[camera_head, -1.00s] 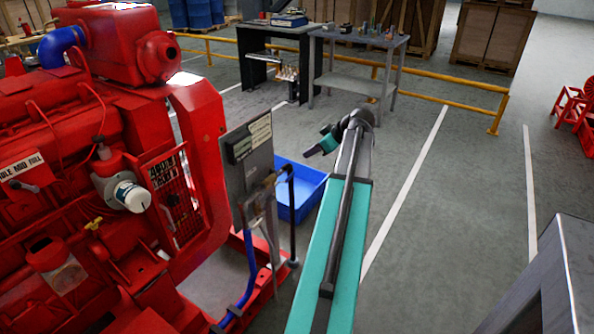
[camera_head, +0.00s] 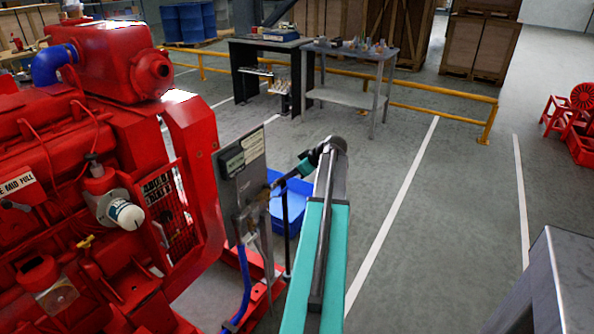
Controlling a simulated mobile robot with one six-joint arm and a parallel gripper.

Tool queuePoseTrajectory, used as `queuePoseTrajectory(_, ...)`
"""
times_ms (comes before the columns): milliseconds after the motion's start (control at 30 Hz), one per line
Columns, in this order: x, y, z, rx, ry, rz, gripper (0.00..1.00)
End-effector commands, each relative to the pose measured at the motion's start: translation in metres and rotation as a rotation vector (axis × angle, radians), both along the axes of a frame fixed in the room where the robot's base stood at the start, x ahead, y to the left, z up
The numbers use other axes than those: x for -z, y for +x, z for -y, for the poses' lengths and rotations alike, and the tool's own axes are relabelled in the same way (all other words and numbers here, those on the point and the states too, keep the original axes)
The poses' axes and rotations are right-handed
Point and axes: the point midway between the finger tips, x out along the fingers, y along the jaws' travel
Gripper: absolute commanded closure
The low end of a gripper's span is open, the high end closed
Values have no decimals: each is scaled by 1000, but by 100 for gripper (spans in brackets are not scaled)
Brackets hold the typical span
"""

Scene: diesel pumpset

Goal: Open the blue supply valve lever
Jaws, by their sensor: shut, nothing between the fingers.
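My teal and grey gripper (camera_head: 275,184) reaches left from the end of my arm, at the right edge of the upright grey panel (camera_head: 228,188). It is small in the view and looks shut and empty. Pipework (camera_head: 249,217) is at the lower part of the panel, and a blue hose (camera_head: 244,283) runs down from it. I cannot make out a blue lever clearly. I cannot tell whether my gripper touches the pipework or is only in front of it.
The red diesel engine (camera_head: 110,190) fills the left. A blue bin (camera_head: 293,212) stands on the floor behind the panel, partly hidden by my arm. A grey table (camera_head: 345,50) and a yellow rail (camera_head: 440,101) are at the back. The floor to the right is mostly clear.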

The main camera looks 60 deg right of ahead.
Motion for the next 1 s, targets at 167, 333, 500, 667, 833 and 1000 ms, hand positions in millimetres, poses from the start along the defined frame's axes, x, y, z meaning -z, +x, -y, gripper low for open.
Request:
queuePoseTrajectory(167, 19, 15, 2, 1, 1, -1, 100)
queuePoseTrajectory(333, 37, 14, 3, 1, 2, 0, 100)
queuePoseTrajectory(500, 49, 14, 4, 1, 0, 0, 100)
queuePoseTrajectory(667, 53, 14, 5, 1, 0, 0, 100)
queuePoseTrajectory(833, 54, 14, 4, 1, -1, 0, 100)
queuePoseTrajectory(1000, 54, 14, 3, 0, 0, 0, 100)
